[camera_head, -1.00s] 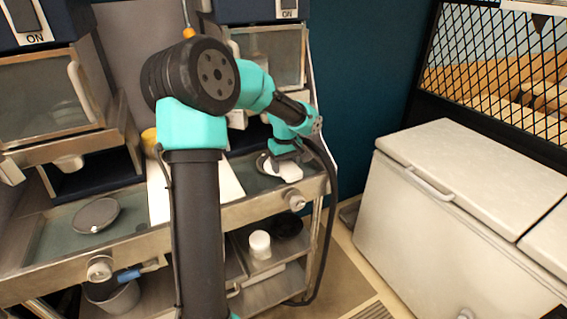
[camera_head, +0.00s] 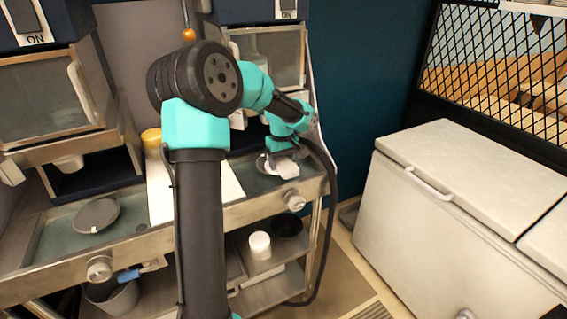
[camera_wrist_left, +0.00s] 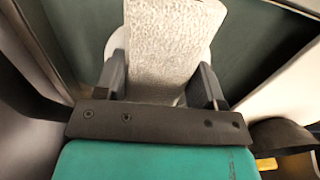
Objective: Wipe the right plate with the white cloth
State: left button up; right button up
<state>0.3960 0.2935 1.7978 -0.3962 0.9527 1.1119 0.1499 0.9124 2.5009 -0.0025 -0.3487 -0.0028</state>
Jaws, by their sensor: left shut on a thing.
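My left gripper (camera_head: 281,156) is over the right end of the metal counter, with its jaws shut on the white cloth (camera_head: 286,165). In the left wrist view the textured cloth (camera_wrist_left: 163,42) spreads between the two fingers and beyond them. The right plate (camera_head: 261,164) lies under the cloth and gripper, mostly hidden. Its pale rim (camera_wrist_left: 207,52) shows beside the cloth in the left wrist view. I cannot tell whether cloth and plate touch. A grey left plate (camera_head: 96,215) lies at the left end of the counter. My right gripper is out of view.
A white board (camera_head: 225,182) lies mid-counter, partly behind my left arm, near a yellow-lidded container (camera_head: 151,137). Glass-fronted cabinets stand behind. A white cup (camera_head: 260,245) and black bowl (camera_head: 287,226) are on the lower shelf. A white chest (camera_head: 470,195) stands at right.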

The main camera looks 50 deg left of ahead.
pick_arm(q)
jog(key=shift+w+a+r, duration=0.1)
jog(key=shift+a+r, duration=0.05)
jog(key=shift+a, duration=0.45)
jog(key=shift+d, duration=0.4)
jog(key=shift+s+d+f, duration=0.2)
jog(key=shift+s+d, duration=0.25)
jog(key=shift+d, duration=0.7)
